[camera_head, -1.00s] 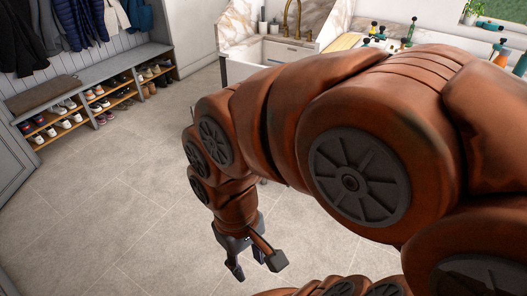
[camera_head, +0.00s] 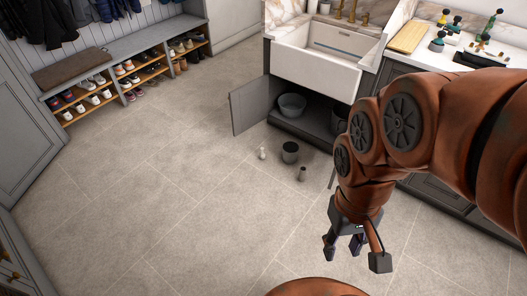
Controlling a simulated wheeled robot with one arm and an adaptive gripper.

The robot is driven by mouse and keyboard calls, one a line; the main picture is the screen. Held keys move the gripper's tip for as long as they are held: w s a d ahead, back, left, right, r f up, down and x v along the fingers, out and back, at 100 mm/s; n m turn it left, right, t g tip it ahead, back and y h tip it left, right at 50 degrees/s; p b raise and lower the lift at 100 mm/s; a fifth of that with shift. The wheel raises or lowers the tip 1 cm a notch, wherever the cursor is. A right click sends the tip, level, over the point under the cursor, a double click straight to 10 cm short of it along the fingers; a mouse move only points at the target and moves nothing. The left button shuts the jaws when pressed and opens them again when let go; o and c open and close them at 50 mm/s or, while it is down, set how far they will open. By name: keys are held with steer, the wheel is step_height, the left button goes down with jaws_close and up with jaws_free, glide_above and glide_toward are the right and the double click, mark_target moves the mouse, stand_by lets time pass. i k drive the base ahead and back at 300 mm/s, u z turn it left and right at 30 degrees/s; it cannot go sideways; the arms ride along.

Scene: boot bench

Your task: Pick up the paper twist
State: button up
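My gripper (camera_head: 355,252) hangs above the floor at the lower right, with its fingers spread and nothing seen between them. A small whitish thing (camera_head: 262,153) is on the floor in front of the open sink cabinet, up and left of my gripper in the picture. It may be the paper twist, but it is too small to tell. A small brownish thing (camera_head: 302,174) stands on the floor nearer to my gripper; what it is I cannot make out.
A dark pot (camera_head: 290,152) stands on the floor between the small things. The grey cabinet door (camera_head: 249,107) is open under the white sink (camera_head: 318,68), with a grey bucket (camera_head: 292,105) inside. A shoe bench (camera_head: 145,58) stands at the left. The middle floor is clear.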

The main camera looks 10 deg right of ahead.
mark_target(262, 156)
steer(key=u, duration=0.3)
steer(key=i, duration=0.4)
steer(key=u, duration=0.95)
steer(key=i, duration=1)
steer(key=z, duration=0.5)
steer(key=i, duration=1.05)
steer(key=z, duration=0.9)
